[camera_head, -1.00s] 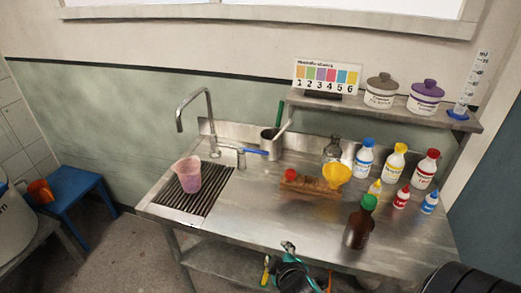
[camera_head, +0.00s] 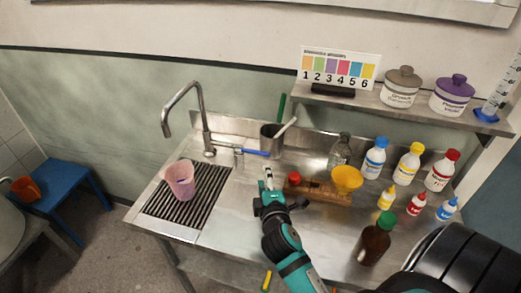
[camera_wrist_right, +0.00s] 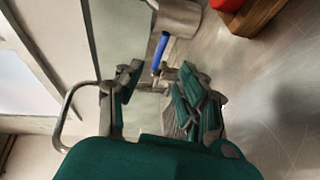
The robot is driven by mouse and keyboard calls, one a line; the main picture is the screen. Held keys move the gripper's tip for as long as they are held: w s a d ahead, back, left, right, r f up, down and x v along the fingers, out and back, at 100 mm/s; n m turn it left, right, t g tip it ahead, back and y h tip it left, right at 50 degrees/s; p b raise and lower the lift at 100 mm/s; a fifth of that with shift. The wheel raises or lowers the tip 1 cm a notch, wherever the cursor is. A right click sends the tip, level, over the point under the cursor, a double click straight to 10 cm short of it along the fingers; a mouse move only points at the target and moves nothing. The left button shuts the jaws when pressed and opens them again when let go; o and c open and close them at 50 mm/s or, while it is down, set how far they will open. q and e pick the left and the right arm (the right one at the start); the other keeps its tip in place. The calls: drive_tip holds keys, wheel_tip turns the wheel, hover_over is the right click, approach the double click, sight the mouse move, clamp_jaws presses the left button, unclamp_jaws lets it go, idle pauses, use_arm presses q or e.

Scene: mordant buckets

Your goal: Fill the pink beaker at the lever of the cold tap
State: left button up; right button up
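The pink beaker (camera_head: 180,182) stands upright on the dark slatted drain grate (camera_head: 207,192), seemingly beneath the spout of the metal tap (camera_head: 205,125). The tap's blue lever (camera_head: 256,153) points right from its base; it also shows in the right wrist view (camera_wrist_right: 160,52). My right gripper (camera_head: 268,180) is in front of the lever, above the steel counter. In the wrist view its fingers (camera_wrist_right: 160,84) are apart, with the lever appearing between and beyond them, not gripped. I cannot see water in the beaker. My left gripper is out of view.
A metal pot (camera_head: 271,141) with utensils stands just behind the lever. A wooden rack (camera_head: 320,192) with a red cap and yellow funnel (camera_head: 347,178) lies right of my gripper. A brown bottle (camera_head: 374,242) and several small bottles stand further right.

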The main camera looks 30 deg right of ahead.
approach(261, 153)
drive_tip(key=w, duration=0.1)
drive_tip(key=x, duration=0.3)
drive_tip(key=p+x, duration=0.1)
drive_tip(key=x, duration=0.3)
drive_tip(key=shift+d+f, duration=0.25)
drive_tip(key=shift+p+x, duration=0.3)
drive_tip(key=shift+x, duration=0.7)
drive_tip(key=shift+w+d+f, duration=0.15)
drive_tip(key=shift+w+f, duration=0.05)
drive_tip(key=c, duration=0.7)
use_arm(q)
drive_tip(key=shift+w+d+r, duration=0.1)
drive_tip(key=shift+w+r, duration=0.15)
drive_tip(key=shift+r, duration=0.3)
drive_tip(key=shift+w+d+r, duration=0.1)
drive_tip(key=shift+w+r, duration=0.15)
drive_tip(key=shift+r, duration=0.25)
use_arm(e)
clamp_jaws()
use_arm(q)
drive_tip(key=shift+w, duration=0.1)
